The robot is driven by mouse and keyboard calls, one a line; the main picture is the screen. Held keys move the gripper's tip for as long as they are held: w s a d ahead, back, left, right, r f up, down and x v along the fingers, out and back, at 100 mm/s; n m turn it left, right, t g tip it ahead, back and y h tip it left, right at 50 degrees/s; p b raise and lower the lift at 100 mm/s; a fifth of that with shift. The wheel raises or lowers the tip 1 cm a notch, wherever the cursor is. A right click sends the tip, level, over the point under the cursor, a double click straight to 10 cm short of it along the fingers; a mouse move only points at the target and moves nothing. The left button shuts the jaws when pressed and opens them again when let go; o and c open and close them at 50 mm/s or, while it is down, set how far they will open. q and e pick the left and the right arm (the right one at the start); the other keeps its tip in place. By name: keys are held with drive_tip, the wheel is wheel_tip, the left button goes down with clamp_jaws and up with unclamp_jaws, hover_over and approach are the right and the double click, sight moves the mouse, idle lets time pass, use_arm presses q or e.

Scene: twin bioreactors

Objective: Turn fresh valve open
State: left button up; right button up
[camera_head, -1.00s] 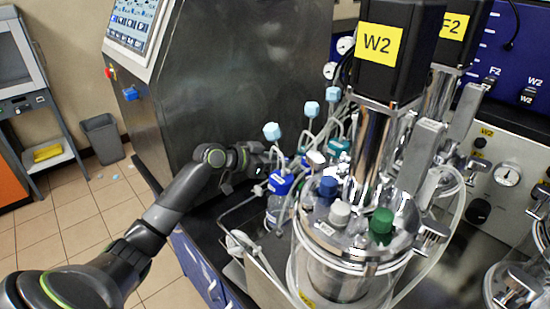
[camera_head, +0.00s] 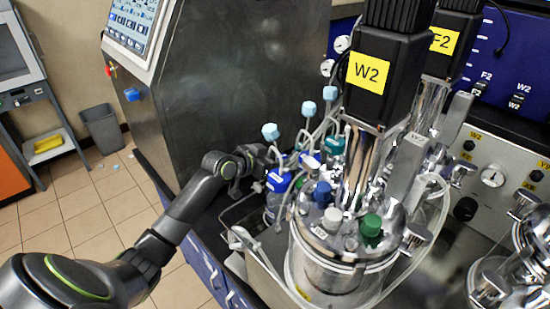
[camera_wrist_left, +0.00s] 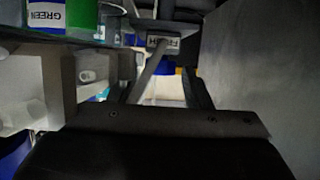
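The FRESH label (camera_wrist_left: 163,43) shows in the left wrist view on a dark block just ahead of my left gripper. A slanted grey bar (camera_wrist_left: 149,72) reaches from below up toward this label; I cannot tell whether it is the valve handle. My left gripper (camera_wrist_left: 165,85) appears open, its dark fingers either side of a bright gap. Contact with the valve cannot be told. In the head view my left gripper (camera_head: 268,157) is at the far side of the blue-capped bottle, against the dark steel cabinet, its fingertips mostly hidden. My right gripper is not in view.
A blue-capped bottle (camera_head: 278,181) and pale-blue-topped tubes (camera_head: 270,131) stand close to my left gripper. The W2 reactor vessel (camera_head: 335,262) with hoses is to the right. The steel cabinet (camera_head: 250,75) walls off the back.

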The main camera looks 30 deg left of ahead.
use_arm(q)
drive_tip(key=shift+o, duration=0.3)
drive_tip(key=shift+s+a+r, duration=0.2)
drive_tip(key=shift+s+a, duration=0.05)
drive_tip(key=shift+s, duration=0.25)
drive_tip(key=b+v, duration=0.1)
drive_tip(key=v, duration=1.5)
drive_tip(key=shift+s, duration=0.15)
drive_tip(key=shift+d, duration=0.1)
drive_tip(key=shift+f, duration=0.1)
